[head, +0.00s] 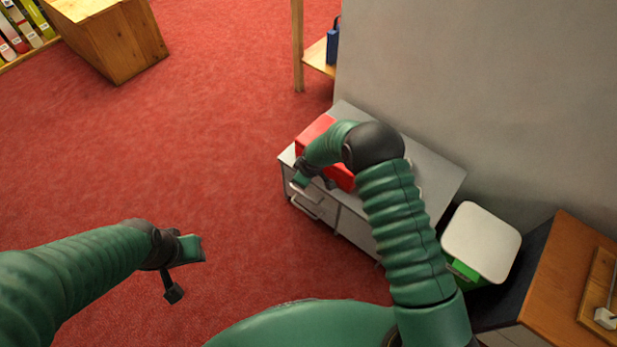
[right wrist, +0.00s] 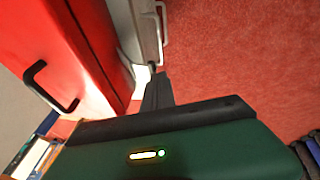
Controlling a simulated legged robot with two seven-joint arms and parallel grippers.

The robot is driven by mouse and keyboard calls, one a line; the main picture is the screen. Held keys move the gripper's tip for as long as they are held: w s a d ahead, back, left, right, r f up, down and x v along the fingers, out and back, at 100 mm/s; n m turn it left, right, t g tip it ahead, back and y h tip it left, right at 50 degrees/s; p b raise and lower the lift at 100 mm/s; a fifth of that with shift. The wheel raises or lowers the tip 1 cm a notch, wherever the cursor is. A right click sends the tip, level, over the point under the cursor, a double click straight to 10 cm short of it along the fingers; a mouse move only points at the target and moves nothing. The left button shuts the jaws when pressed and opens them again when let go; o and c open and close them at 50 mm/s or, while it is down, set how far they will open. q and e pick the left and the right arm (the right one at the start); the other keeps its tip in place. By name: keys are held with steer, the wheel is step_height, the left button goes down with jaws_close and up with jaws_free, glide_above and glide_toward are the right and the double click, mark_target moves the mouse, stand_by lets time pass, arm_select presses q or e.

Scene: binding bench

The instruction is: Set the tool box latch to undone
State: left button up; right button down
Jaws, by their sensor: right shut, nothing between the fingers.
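The red tool box (head: 316,133) sits on top of a grey cabinet (head: 428,168), partly hidden behind my right arm in the head view. In the right wrist view the tool box (right wrist: 85,50) fills the left side, with a black handle (right wrist: 50,88) on one face. My right gripper (right wrist: 153,75) is shut and empty, its fingers close to the box's lower edge by the cabinet front. I cannot tell if they touch it. I cannot clearly make out the latch or its state. My left gripper (head: 183,265) hangs over the red carpet, far from the box; its opening is unclear.
The cabinet front has pale bar handles (head: 304,207), one also near my fingers (right wrist: 160,22). A grey wall (head: 480,85) stands behind. A white-lidded green bin (head: 482,240) and a wooden desk (head: 565,280) are at right.

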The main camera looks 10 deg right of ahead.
arm_select(q)
steer(key=shift+w+d, duration=0.15)
steer(key=shift+d, duration=0.05)
arm_select(e)
steer(key=shift+w+d, duration=0.6)
steer(key=shift+d, duration=0.25)
